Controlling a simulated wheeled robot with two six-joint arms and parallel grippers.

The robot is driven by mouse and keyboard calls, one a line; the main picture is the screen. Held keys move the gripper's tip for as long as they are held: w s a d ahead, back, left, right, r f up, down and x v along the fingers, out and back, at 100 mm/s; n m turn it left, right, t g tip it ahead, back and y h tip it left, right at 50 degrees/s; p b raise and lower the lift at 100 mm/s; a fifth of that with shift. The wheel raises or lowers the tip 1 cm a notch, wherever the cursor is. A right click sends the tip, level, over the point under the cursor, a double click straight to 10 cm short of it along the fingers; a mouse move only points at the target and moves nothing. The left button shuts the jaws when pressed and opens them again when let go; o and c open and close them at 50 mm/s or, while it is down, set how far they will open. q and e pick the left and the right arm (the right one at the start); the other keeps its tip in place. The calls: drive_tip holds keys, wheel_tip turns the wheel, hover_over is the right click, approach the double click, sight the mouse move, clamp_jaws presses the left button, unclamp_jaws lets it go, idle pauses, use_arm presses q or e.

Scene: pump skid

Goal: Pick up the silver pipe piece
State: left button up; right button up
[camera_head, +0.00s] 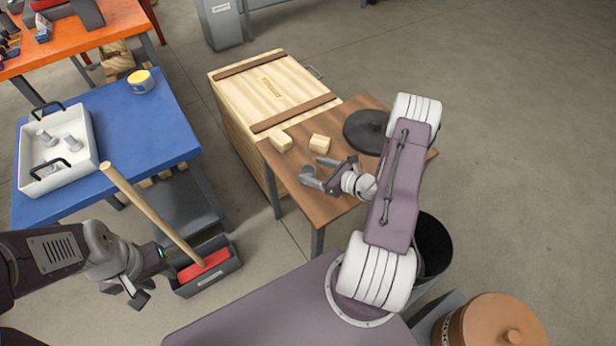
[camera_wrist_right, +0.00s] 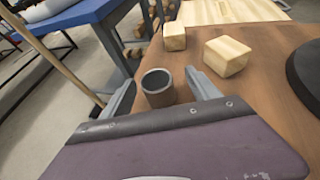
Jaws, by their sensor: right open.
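A silver-grey pipe piece (camera_wrist_right: 158,88), a short hollow cylinder, stands upright near the edge of the wooden table in the right wrist view. In the head view the pipe piece (camera_head: 307,171) is partly hidden by my right gripper. My right gripper (camera_head: 322,173) is open at the table's left edge. Its two fingers lie on either side of the pipe piece in the wrist view, with gaps visible. My left gripper (camera_head: 127,290) hangs low at the left near the dark bin; its opening is unclear.
Two light wooden blocks (camera_head: 281,142) (camera_head: 319,143) and a dark round disc (camera_head: 367,131) lie on the wooden table (camera_head: 355,112). A wooden crate (camera_head: 273,90) stands behind. A white tray (camera_head: 88,150) with several grey fittings sits on a blue table (camera_head: 165,125). A broom handle (camera_head: 150,212) leans from the bin (camera_head: 215,276).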

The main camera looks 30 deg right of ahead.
sight(303, 169)
drive_tip(key=x, duration=0.3)
drive_tip(key=b+x, duration=0.1)
drive_tip(key=x, duration=0.1)
drive_tip(key=shift+w+a+f, duration=0.1)
drive_tip(key=shift+a+f, duration=0.15)
drive_tip(key=shift+a, duration=0.25)
drive_tip(key=shift+r, duration=0.1)
clamp_jaws()
drive_tip(key=shift+r, duration=0.6)
wheel_tip(303, 169, up, 3)
drive_tip(key=shift+r+p, duration=0.1)
drive_tip(key=shift+p, duration=0.7)
drive_tip(key=w+d+r, duration=0.6)
drive_tip(key=d, duration=0.4)
drive_tip(key=shift+r+p, duration=0.3)
drive_tip(key=shift+p, duration=0.15)
drive_tip(key=shift+d, duration=0.1)
